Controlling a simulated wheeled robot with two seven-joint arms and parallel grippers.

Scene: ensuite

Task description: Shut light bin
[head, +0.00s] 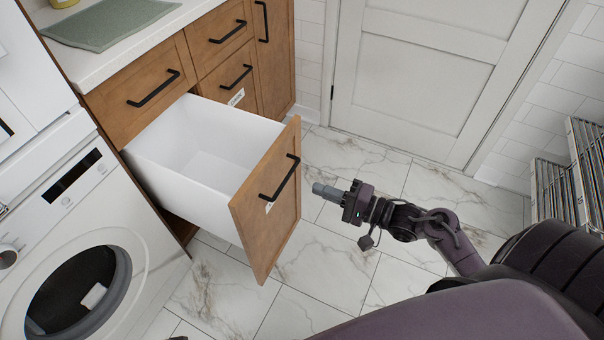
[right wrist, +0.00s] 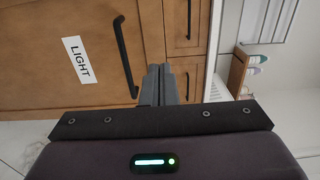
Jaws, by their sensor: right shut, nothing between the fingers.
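The light bin is a deep pull-out drawer with a wooden front (head: 265,215) and a white, empty inside (head: 205,150). It stands far out of the cabinet in the head view. Its front has a black bar handle (head: 280,178). The right wrist view shows the front (right wrist: 40,25) with a white label reading LIGHT (right wrist: 76,59) and the handle (right wrist: 125,57). My right gripper (head: 325,191) is shut and empty, in front of the drawer front and to the right of its handle, apparently apart from it.
A washing machine (head: 100,240) stands left of the drawer. Another drawer (head: 235,75) beside it is shut. A white door (head: 430,70) is behind, and a wire rack (head: 585,170) stands at the right. The marble tile floor (head: 320,270) before the drawer is clear.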

